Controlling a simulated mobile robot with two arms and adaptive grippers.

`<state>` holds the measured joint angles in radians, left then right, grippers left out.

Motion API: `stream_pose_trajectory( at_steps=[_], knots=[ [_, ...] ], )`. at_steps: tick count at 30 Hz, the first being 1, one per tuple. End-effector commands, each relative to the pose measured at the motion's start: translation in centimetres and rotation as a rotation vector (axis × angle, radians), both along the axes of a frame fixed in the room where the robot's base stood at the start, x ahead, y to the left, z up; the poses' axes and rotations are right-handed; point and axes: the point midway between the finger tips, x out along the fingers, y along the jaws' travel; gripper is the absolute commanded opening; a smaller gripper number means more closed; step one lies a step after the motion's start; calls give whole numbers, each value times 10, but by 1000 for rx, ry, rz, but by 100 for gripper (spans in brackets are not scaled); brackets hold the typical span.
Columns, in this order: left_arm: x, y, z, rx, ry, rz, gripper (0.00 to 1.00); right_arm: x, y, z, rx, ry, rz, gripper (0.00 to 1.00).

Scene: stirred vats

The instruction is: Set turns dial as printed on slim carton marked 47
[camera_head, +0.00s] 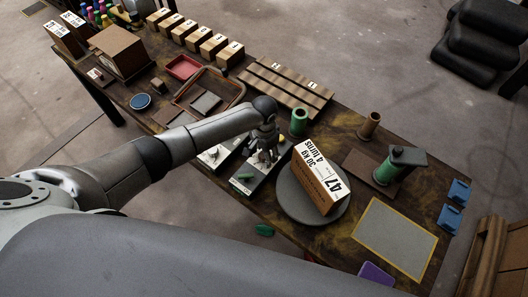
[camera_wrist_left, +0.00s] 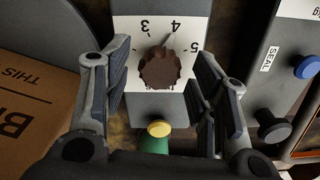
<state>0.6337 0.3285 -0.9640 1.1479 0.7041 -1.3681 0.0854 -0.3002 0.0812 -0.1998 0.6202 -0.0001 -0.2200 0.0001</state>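The slim carton marked 47 (camera_head: 318,180) stands on a round grey disc (camera_head: 288,200) in the head view; its top reads 47, 30 kg and 4 turns. My left gripper (camera_head: 264,155) is over a grey-and-white control box (camera_head: 246,182). In the left wrist view, the brown turns dial (camera_wrist_left: 166,68) sits on a white scale plate (camera_wrist_left: 155,25) showing 3, 4 and 5. A thin pointer mark runs from the dial towards the 4. My left gripper (camera_wrist_left: 166,82) is open, its fingers on either side of the dial, apparently apart from it. My right gripper is not in view.
A neighbouring box marked SEAL (camera_wrist_left: 270,60) has a blue knob (camera_wrist_left: 307,67) and a dark knob (camera_wrist_left: 273,130). A green cylinder (camera_head: 299,122) and a green-bodied crank device (camera_head: 390,170) stand nearby. A grey mat (camera_head: 395,238) lies clear at right.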

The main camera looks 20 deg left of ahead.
Motion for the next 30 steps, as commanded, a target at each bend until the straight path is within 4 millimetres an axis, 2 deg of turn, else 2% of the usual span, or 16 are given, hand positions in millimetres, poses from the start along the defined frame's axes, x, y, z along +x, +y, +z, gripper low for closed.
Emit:
stream_pose_trajectory(
  at_steps=[11,16,24,30],
  knots=[
    [0,0,5,0,1,-1,55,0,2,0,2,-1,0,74],
    [0,1,30,-1,-2,0,55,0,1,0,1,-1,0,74],
    [1,0,88,-1,-3,-1,55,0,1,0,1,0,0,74],
    [0,0,113,0,0,0,55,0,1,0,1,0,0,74]
  ],
)
